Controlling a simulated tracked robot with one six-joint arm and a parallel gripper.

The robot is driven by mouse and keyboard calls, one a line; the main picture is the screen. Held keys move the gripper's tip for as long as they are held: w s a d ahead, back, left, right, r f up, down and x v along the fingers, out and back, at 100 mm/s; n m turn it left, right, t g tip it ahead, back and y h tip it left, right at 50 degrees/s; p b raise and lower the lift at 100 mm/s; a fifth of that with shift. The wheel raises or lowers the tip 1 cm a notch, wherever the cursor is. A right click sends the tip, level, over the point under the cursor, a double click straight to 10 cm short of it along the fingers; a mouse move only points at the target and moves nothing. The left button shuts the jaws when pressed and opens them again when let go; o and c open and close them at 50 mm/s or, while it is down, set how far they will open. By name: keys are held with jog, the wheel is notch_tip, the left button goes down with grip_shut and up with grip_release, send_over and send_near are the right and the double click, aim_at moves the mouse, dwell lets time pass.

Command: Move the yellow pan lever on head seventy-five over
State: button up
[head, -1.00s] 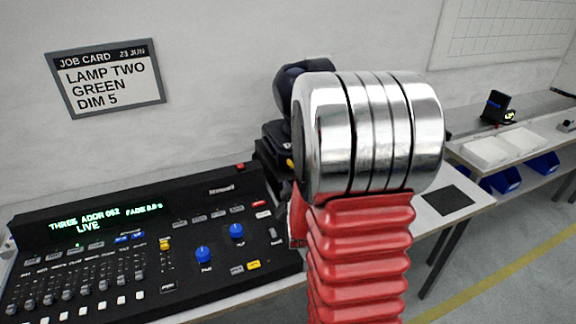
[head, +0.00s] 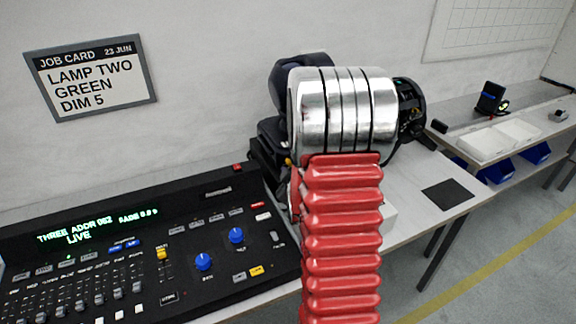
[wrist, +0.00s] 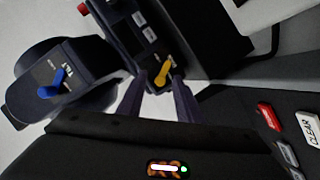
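The yellow pan lever (wrist: 162,73) shows in the wrist view on the dark base of a moving-head lamp. My gripper (wrist: 158,82) is open, with one dark finger on each side of the lever. I cannot tell whether either finger touches it. A blue lever (wrist: 52,83) marked TILT sits on the lamp's part to the left. In the head view the dark lamp (head: 300,72) stands partly behind my red and silver arm, with a small bit of yellow (head: 288,161) at its base. My fingers are hidden there, and no lamp number is readable.
A black lighting desk (head: 130,250) with faders, blue knobs and a lit display fills the lower left. A job card (head: 92,78) hangs on the wall. White trays (head: 485,142) and blue bins (head: 535,153) are on the far right bench. A dark pad (head: 447,194) lies nearer.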

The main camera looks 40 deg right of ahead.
jog(key=shift+a, duration=0.1)
jog(key=shift+c, duration=0.4)
grip_shut()
jog(key=shift+r, duration=0.1)
jog(key=shift+s+d+r+m+t+y, duration=0.1)
jog(key=shift+s+d+m+t+y, duration=0.1)
jog(key=shift+d+m+y, duration=0.9)
jog(key=shift+s+d+f+m+t+y, duration=0.2)
jog(key=shift+m+y, duration=0.55)
jog(key=shift+m, duration=0.8)
jog(key=shift+s+d+r+m+t+y, duration=0.1)
jog(key=shift+s+d+r+m+y, duration=0.1)
jog(key=shift+d+m+y, duration=0.9)
jog(key=shift+a+m, duration=0.3)
jog(key=shift+m, duration=0.15)
